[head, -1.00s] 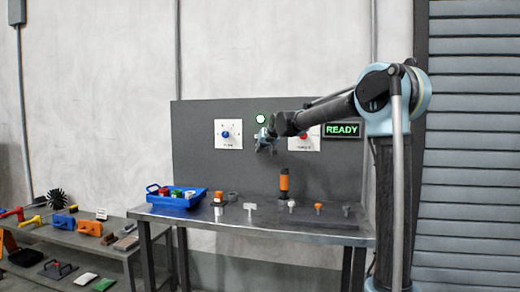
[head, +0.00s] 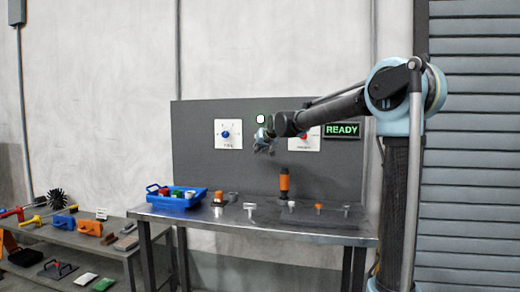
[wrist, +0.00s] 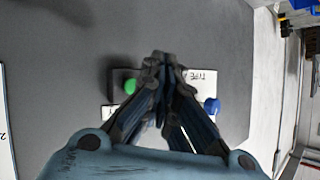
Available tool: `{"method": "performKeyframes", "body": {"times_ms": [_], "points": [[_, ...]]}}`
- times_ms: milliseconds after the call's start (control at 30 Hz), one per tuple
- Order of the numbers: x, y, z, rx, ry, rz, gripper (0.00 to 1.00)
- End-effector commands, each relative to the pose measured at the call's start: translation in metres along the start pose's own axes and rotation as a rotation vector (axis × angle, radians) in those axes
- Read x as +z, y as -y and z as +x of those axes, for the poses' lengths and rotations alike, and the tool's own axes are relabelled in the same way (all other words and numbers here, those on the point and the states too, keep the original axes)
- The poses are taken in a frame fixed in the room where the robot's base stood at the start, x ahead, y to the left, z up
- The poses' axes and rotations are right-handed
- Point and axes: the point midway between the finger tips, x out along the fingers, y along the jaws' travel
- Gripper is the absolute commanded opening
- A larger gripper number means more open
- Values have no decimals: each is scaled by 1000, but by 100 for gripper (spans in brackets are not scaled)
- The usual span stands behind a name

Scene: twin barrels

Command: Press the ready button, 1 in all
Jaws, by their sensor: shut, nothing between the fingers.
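A green round button (wrist: 130,86) shows in the wrist view, just left of my closed fingertips. In the head view a small pale round disc (head: 260,118) sits on the dark panel (head: 190,165), just above my gripper (head: 264,148). I cannot tell for sure that it is the same button. My gripper is shut and empty, and it also shows in the wrist view (wrist: 160,58). Its fingers cover part of a white plate behind them. Whether the fingertips touch the panel cannot be told. A green READY sign (head: 342,131) is lit on the right of the panel.
A blue knob (head: 226,135) is on a white plate left of my gripper. A red knob (head: 302,135) is partly hidden by my arm. Below, a metal table (head: 270,221) holds a blue bin (head: 178,201), an orange-and-black upright object (head: 284,184) and small parts. A tool shelf stands left.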

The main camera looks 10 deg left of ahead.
Motion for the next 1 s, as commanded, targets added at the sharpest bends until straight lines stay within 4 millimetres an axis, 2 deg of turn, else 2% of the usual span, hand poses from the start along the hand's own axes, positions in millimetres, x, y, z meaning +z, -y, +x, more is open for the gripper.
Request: {"method": "performKeyframes", "body": {"times_ms": [367,1000], "points": [[13,13,-18,0,0,-1,0],[14,13,-19,1,0,0,0]]}}
